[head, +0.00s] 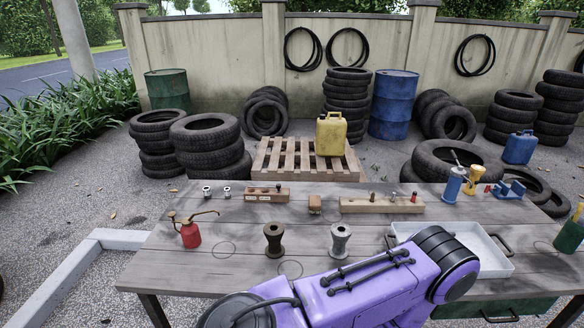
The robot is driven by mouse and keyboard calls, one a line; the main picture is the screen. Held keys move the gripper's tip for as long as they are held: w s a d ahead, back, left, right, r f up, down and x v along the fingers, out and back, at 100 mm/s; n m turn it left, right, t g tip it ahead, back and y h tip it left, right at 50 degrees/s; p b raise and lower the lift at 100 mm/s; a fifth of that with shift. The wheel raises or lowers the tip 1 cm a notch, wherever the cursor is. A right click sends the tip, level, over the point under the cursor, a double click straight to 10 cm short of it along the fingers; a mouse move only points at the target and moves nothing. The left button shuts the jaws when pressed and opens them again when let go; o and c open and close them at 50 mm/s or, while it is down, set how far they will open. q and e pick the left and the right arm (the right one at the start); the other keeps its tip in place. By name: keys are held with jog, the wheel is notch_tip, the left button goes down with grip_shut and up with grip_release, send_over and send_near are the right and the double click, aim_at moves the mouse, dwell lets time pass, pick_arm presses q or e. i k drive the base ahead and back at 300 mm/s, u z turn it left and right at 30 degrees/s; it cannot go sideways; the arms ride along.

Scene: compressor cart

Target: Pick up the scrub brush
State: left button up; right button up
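A small brown block-shaped thing (315,204) lies near the middle of the grey wooden table (215,270), toward the back. It may be the scrub brush, but it is too small for me to make out bristles. Nothing touches it. Neither of my grippers is in view. A purple link of my own arm crosses the front of the table and hides part of the table and of the white tray (487,250).
A red oil can (190,236), dark spool (273,240) and grey spool (340,241) stand on the table. Two wooden blocks (268,194) (375,205) carry small parts. A blue can (453,184), yellow thing (474,181) and green bottle (569,236) stand right. Bare tabletop surrounds the spools.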

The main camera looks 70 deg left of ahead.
aim_at(315, 203)
jog(key=k, duration=0.45)
jog(key=u, duration=0.85)
